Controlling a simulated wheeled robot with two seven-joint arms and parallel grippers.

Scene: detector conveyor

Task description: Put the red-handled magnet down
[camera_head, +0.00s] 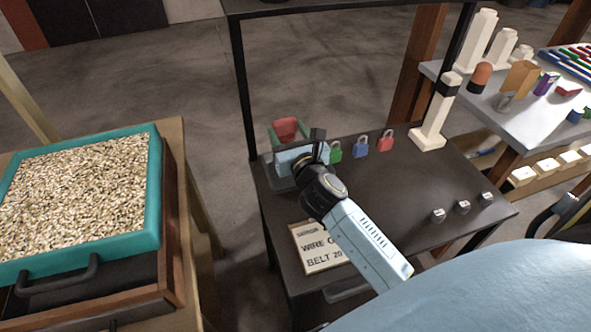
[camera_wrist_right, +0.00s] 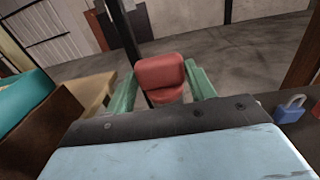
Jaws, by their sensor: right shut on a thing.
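The red-handled magnet shows as a red block (camera_head: 286,130) at the back left of the dark table. It also shows in the right wrist view (camera_wrist_right: 160,73). My right gripper (camera_head: 288,134) is shut on it, with a greenish finger on each side of the red part. The magnet's lower part is hidden behind the gripper body, so I cannot tell whether it touches anything. My left gripper is not in view.
The dark table (camera_head: 400,185) has a clear middle. Green (camera_head: 335,152), blue (camera_head: 360,147) and red (camera_head: 385,140) padlocks stand right of my gripper. Three small metal pieces (camera_head: 463,206) sit at the right. A teal-rimmed tray of grain (camera_head: 154,190) stands left.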

